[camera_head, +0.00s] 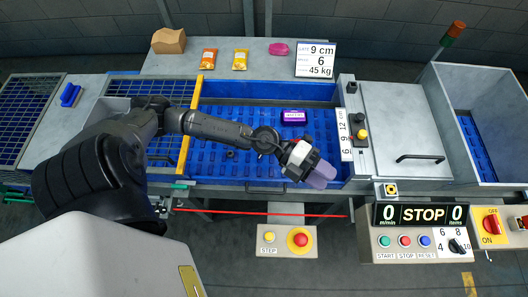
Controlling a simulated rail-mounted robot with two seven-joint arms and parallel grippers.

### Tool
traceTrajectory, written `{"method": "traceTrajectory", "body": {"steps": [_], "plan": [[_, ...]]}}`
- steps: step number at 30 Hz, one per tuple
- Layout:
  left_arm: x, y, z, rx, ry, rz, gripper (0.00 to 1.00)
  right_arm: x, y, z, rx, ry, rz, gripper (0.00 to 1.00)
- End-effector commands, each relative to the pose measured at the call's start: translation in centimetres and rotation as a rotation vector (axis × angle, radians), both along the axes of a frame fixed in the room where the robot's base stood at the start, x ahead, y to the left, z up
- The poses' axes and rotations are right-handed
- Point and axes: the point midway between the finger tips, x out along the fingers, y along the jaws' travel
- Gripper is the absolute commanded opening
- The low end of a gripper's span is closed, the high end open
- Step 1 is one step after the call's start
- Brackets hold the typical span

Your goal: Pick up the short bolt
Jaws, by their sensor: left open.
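My left arm reaches in from the left over the blue conveyor bed (215,125). A small dark piece (230,154) lies on the blue bed, well to the left of the gripper. It may be the short bolt, but it is too small to tell. A purple packet (293,117) lies on the bed behind the gripper. The area under the gripper is hidden. My right gripper is not in view.
A paper bag (168,41), orange packet (208,58), yellow packet (240,60) and pink item (279,49) rest on the back shelf. A blue-lined bin (477,147) stands at right. A control panel (421,243) and step button box (286,240) are in front.

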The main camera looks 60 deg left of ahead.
Motion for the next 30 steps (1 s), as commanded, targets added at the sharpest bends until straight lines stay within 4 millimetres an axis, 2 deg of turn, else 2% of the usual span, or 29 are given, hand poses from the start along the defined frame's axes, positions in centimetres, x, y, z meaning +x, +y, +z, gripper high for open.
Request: {"method": "traceTrajectory", "body": {"steps": [1, 3, 5, 6, 10, 12, 15, 18, 21, 30], "plan": [[-0.2, 1.4, -4.6, 0.153, 0.011, -0.086, 0.42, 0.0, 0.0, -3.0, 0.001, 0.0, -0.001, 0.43], [-0.7, 3.8, -8.7, 0.361, 0.056, -0.184, 0.42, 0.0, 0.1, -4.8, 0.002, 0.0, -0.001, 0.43], [-1.0, 6.7, -11.9, 0.536, 0.11, -0.238, 0.42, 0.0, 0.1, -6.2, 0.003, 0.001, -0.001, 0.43], [-1.2, 8.8, -13.7, 0.647, 0.151, -0.261, 0.42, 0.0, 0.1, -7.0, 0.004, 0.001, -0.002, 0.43], [-1.4, 16.0, -17.5, 0.962, 0.29, -0.278, 0.42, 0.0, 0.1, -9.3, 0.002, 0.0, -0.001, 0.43], [-1.6, 19.4, -18.6, 1.094, 0.359, -0.264, 0.42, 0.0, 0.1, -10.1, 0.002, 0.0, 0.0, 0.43], [-1.9, 23.3, -19.2, 1.235, 0.44, -0.236, 0.42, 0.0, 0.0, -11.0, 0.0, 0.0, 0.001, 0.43], [-2.1, 25.8, -19.4, 1.321, 0.496, -0.21, 0.42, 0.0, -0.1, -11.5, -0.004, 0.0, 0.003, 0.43], [-2.3, 27.0, -20.1, 1.365, 0.527, -0.197, 0.42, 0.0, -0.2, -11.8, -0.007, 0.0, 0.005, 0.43], [-2.4, 27.4, -24.9, 1.378, 0.537, -0.194, 0.42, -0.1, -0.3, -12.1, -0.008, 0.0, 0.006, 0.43]]}}
